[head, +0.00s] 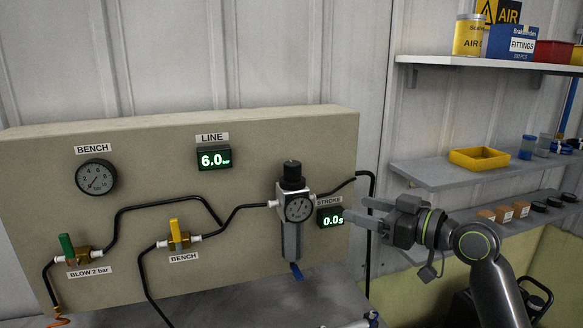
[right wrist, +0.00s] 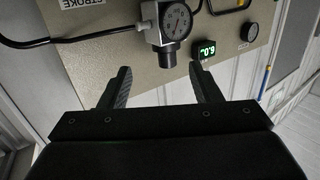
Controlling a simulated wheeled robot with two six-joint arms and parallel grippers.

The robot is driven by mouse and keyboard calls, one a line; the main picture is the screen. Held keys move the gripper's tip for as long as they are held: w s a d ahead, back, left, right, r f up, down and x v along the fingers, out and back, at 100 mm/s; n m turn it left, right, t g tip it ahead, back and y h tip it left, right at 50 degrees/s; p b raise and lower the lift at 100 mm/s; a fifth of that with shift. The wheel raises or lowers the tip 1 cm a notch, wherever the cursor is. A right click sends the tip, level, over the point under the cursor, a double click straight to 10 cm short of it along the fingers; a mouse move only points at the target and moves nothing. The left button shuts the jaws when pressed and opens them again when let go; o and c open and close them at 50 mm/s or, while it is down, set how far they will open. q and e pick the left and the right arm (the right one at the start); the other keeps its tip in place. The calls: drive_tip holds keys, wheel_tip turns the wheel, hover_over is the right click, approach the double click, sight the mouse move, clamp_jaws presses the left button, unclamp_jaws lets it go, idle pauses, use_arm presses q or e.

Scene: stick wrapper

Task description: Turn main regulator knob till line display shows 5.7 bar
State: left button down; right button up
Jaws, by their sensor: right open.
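The main regulator's black knob (head: 292,172) sits on top of the regulator, above its round gauge (head: 299,209), on the beige panel. The knob also shows below the gauge in the right wrist view (right wrist: 167,58), where the scene appears upside down. The line display (head: 214,157) reads 6.0 bar in green digits; it also shows in the right wrist view (right wrist: 206,50). My right gripper (head: 359,207) is open and empty, right of the regulator, pointing left near the stroke display. In the right wrist view its fingers (right wrist: 160,85) are spread, apart from the knob. My left gripper is not in view.
The stroke display (head: 330,217) reads 0.0 s. A bench gauge (head: 96,177), a green-handled valve (head: 68,247) and a yellow-handled valve (head: 175,234) are on the panel's left. Black hoses run across it. Shelves with a yellow tray (head: 479,159) stand at right.

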sight(300, 169)
wheel_tip(300, 169, up, 5)
drive_tip(key=y, duration=0.1)
drive_tip(key=shift+n, duration=0.4)
drive_tip(key=p+x, duration=0.6)
drive_tip(key=x, duration=1.1)
drive_tip(key=shift+s, duration=0.1)
drive_tip(key=shift+w+a+f+p, duration=0.1)
drive_tip(key=shift+w+a+p, duration=0.25)
drive_tip(key=shift+a+p, duration=0.1)
